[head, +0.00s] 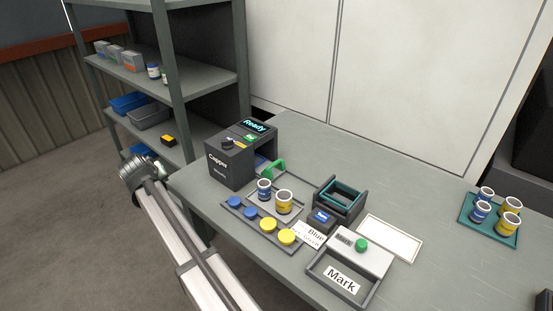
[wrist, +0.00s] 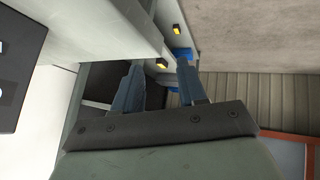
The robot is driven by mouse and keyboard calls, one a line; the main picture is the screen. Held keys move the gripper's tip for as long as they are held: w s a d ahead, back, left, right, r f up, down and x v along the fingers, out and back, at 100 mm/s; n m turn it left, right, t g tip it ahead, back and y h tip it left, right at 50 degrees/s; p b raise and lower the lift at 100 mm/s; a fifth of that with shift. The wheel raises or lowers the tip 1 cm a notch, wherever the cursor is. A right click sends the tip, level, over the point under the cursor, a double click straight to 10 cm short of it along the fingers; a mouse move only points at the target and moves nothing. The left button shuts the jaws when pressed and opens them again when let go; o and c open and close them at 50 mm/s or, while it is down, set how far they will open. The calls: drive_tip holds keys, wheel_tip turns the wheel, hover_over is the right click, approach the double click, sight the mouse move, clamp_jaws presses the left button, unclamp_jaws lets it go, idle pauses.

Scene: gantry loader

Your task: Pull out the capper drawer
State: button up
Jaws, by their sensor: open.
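The dark capper (head: 230,162) stands at the left end of the table, with a lit "Ready" screen on top. A green handle (head: 274,169) shows at its right side, low down by the capper's opening. How far the drawer itself is in or out is hard to tell, as the capper body and handle hide much of it. My gripper (wrist: 158,68) shows in the wrist view with its two blue-grey fingers apart and nothing between them. I cannot make out my gripper in the head view, nor the handle in the wrist view.
A grey tray with a blue jar (head: 264,189) and a yellow jar (head: 284,201) sits close to the handle. A cap strip (head: 262,232) lies in front. A teal-lined dark holder (head: 340,198) is to the right. A shelf rack (head: 177,80) stands behind left.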

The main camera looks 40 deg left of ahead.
drive_tip(key=w+a+r+t+y, duration=0.1)
drive_tip(key=w+r, duration=0.2)
drive_tip(key=r, duration=0.4)
drive_tip(key=w+r+t, duration=0.1)
drive_tip(key=w+r, duration=0.3)
drive_tip(key=r, duration=0.3)
drive_tip(key=w+d+m+g+h, duration=0.1)
drive_tip(key=w+d+m, duration=0.2)
drive_tip(key=w, duration=0.3)
drive_tip(key=w+d+r+m+h, duration=0.1)
drive_tip(key=w+d+m, duration=0.2)
drive_tip(key=w+d, duration=0.3)
drive_tip(key=w+d+r+m+g+h, duration=0.1)
drive_tip(key=w+d+m, duration=0.2)
drive_tip(key=w+d, duration=0.2)
drive_tip(key=shift+w+d+m+g+h, duration=0.2)
drive_tip(key=shift+w+m+g+h, duration=0.15)
drive_tip(key=shift+w, duration=0.35)
drive_tip(key=w+d+m+g+h, duration=0.2)
drive_tip(key=w+d+m+g, duration=0.35)
drive_tip(key=d, duration=0.65)
drive_tip(key=t, duration=0.1)
approach(276, 162)
drive_tip(key=f, duration=0.2)
drive_tip(key=a+f, duration=0.1)
drive_tip(key=f, duration=0.5)
drive_tip(key=shift+s+a, duration=0.15)
drive_tip(key=shift+a, duration=0.05)
drive_tip(key=shift+c, duration=0.2)
clamp_jaws()
